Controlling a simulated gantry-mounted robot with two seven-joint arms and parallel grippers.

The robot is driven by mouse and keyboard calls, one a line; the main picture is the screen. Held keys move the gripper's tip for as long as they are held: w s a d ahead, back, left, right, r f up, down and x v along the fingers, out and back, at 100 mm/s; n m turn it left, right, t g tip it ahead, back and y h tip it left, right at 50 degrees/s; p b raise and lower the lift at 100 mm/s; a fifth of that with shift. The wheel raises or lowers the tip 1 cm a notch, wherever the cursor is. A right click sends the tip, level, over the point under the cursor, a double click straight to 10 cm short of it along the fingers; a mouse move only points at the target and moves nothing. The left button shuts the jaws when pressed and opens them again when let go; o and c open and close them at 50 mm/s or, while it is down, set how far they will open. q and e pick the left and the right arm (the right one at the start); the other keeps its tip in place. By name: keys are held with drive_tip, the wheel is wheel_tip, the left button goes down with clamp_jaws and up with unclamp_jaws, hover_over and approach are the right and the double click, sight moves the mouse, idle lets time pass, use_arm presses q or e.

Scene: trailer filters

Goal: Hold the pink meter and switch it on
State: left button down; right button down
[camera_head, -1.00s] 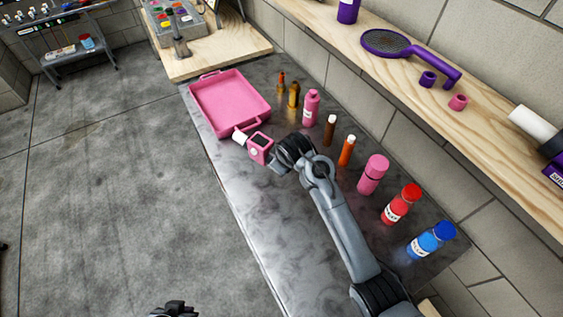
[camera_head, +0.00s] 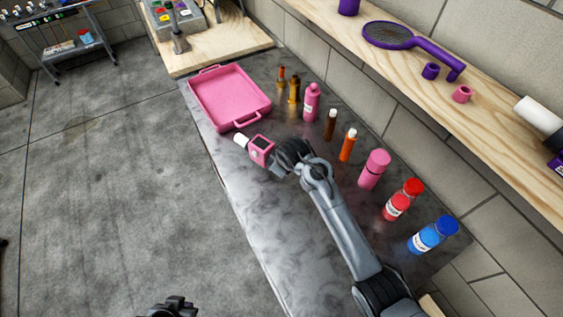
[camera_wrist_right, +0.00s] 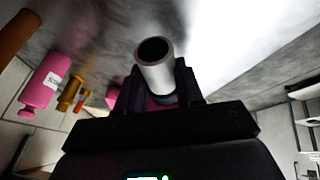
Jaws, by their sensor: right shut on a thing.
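The pink meter (camera_head: 262,150) has a dark square screen and a white cylindrical end (camera_head: 241,139) that points to the upper left. My right gripper (camera_head: 277,157) is shut on it near the left edge of the grey table, just below the pink tray. In the right wrist view, a pale cylinder (camera_wrist_right: 155,68) with a dark round end stands out between my fingers, with a little pink behind it. How high the meter is above the table is unclear. My left gripper (camera_head: 174,306) shows only partly at the bottom edge, away from the meter; its fingers cannot be made out.
A pink tray (camera_head: 230,97) lies on the grey table (camera_head: 255,222). Several bottles stand in a row along the wall side, including a pink one (camera_head: 374,168), a red one (camera_head: 403,199) and a blue one (camera_head: 433,235). A wooden shelf (camera_head: 399,68) runs above them.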

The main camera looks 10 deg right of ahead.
drive_tip(key=shift+f+b, duration=0.45)
drive_tip(key=shift+f, duration=1.1)
drive_tip(key=shift+f+b, duration=0.7)
drive_tip(key=shift+f, duration=1)
drive_tip(key=shift+f, duration=0.1)
idle(0.6)
